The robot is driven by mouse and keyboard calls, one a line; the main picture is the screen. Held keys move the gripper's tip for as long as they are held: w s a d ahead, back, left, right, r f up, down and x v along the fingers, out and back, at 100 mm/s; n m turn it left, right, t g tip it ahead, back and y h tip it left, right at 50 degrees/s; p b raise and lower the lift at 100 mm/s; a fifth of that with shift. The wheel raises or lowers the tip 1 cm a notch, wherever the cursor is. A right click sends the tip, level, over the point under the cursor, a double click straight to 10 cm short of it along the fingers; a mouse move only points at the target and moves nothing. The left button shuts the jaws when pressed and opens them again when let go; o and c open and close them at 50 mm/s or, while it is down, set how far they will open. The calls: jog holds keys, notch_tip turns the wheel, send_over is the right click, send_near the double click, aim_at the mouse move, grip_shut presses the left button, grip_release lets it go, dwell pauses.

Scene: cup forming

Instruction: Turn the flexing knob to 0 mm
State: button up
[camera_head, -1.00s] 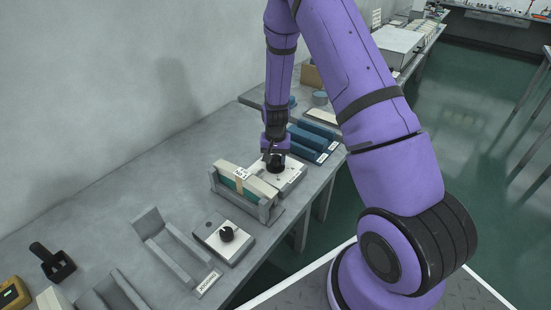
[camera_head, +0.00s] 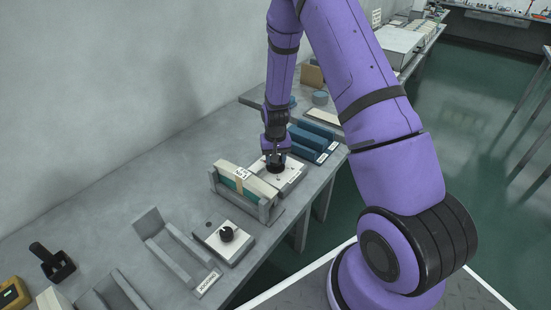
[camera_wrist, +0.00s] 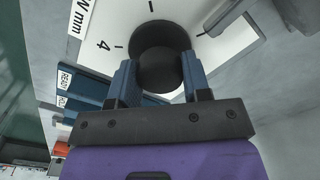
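The black round flexing knob (camera_wrist: 163,42) stands on a white dial plate (camera_wrist: 225,42) with tick marks, a "4" and a partly cut label ending in "mm". The knob's pointer is hidden, so its setting cannot be read. My gripper (camera_wrist: 160,75) has its two blue-grey fingers on either side of the knob, with no clear gap showing in the wrist view. In the head view my gripper (camera_head: 276,160) points down onto the knob (camera_head: 276,169), and the plate (camera_head: 292,178) lies behind the cardlike stack.
A second white knob box (camera_head: 222,243) sits nearer on the bench, beside an empty grey cradle (camera_head: 165,245). A grey holder (camera_head: 265,212) with a labelled stack stands next to the flexing plate. Blue blocks (camera_head: 312,140) lie beyond it. The wall runs along the left.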

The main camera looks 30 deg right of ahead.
jog(key=o, duration=0.5)
jog(key=shift+c, duration=0.2)
jog(key=shift+r, duration=0.1)
notch_tip(320, 180, up, 11)
jog(key=shift+f, duration=0.2)
jog(key=shift+r, duration=0.15)
